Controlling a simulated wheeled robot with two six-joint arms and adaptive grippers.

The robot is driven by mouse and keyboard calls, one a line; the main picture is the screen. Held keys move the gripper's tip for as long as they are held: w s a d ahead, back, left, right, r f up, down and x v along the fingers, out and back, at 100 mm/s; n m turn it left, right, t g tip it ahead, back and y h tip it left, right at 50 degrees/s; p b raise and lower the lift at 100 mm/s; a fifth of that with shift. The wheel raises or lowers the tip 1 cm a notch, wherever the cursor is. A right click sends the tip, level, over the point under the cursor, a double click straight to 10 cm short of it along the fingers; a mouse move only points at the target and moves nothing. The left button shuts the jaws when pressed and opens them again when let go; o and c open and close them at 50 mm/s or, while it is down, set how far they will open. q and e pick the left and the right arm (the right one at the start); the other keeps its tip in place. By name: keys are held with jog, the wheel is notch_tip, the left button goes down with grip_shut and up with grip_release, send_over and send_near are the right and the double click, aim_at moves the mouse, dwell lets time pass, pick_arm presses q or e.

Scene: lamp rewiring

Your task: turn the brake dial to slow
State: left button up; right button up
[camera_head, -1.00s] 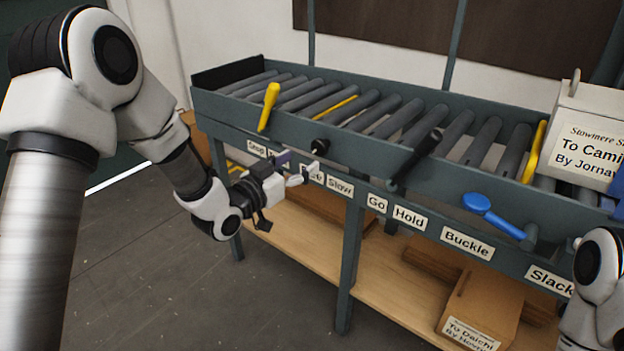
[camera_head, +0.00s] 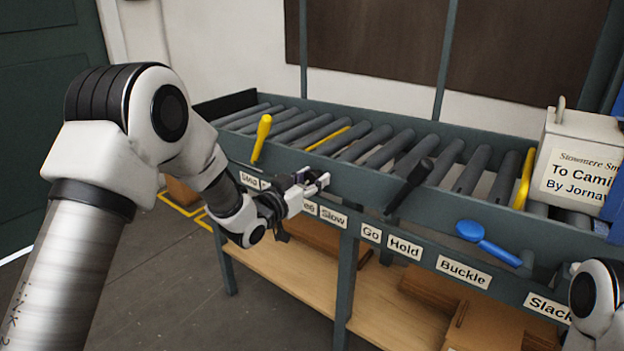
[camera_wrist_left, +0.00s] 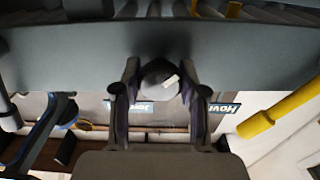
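In the head view my left gripper (camera_head: 313,179) is at the rail and hides the dial. The "Slow" label (camera_head: 333,218) is just below and right of it. A neighbouring label is partly covered. My right gripper is out of view.
A yellow lever (camera_head: 261,138) stands left of the gripper and a black lever (camera_head: 410,186) to its right. A wooden shelf (camera_head: 285,282) lies below.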

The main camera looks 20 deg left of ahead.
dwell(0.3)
pick_arm(q)
jog(key=n+p, duration=0.2)
jog(key=n, duration=0.1)
jog(key=shift+r+p, duration=0.2)
jog(key=shift+p, duration=0.2)
jog(key=n+p, duration=0.3)
jog(key=n, duration=0.2)
jog(key=shift+p, duration=0.3)
jog(key=n+p, duration=0.3)
jog(key=n, duration=0.2)
jog(key=shift+n, duration=0.4)
jog(key=shift+f+n+p, duration=0.15)
jog(key=shift+n+p, duration=0.65)
jog(key=shift+n, duration=1.3)
jog(key=o, duration=1.1)
jog(key=shift+o, duration=0.2)
